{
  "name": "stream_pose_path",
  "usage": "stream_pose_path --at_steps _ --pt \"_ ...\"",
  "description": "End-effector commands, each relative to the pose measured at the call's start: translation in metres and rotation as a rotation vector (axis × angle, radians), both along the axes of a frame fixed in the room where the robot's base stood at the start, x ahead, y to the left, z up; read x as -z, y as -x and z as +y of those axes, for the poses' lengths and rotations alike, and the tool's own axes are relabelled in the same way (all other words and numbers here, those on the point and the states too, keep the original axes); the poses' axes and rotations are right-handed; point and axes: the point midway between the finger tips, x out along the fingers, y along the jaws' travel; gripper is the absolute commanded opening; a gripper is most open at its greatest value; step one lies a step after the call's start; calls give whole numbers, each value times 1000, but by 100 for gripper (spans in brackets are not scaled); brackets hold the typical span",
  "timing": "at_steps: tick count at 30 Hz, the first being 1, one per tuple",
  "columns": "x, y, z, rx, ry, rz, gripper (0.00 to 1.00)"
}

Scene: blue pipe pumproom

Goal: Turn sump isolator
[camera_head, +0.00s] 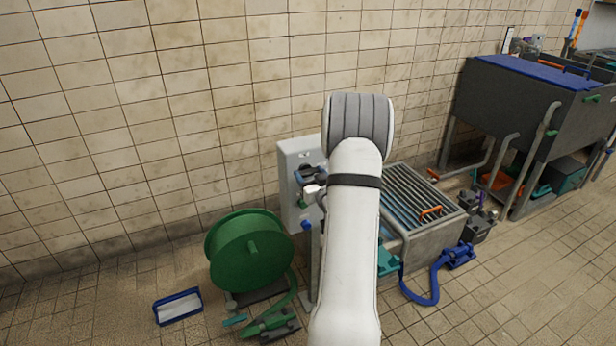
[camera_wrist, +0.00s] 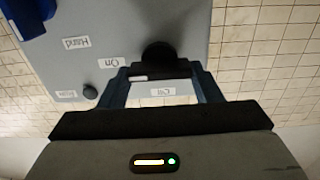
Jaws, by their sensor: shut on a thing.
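The sump isolator is on a pale grey panel (camera_head: 291,170), which stands against the tiled wall. The wrist view shows the panel face (camera_wrist: 190,22) with labels that read On, Hand and Off, upside down. The isolator's black handle (camera_wrist: 160,71) lies crosswise between the blue-grey fingers of my gripper (camera_wrist: 160,75), with a pale mark near its left end. My gripper is shut on this handle. A round black part (camera_wrist: 158,52) shows just beyond it. In the head view my gripper (camera_head: 311,182) is at the panel, and my arm hides the panel's right side.
A small dark knob (camera_wrist: 90,91) is on the panel near the fingers. A green hose reel (camera_head: 245,258) stands left of the panel. A grated basin (camera_head: 440,240) is on the right, with a dark blue-topped tank (camera_head: 520,100) beyond. A blue-edged tray (camera_head: 179,307) lies on the floor.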

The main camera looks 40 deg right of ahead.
Motion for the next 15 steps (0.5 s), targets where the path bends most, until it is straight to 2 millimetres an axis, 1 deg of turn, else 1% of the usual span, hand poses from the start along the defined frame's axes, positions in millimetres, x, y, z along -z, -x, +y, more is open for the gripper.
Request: stream_pose_path --at_steps 1,8,15 --pt "3 -3 4 -20 4 5 36" --pt "6 -5 0 -23 60 16 35" --pt "9 -6 0 -23 218 50 35"
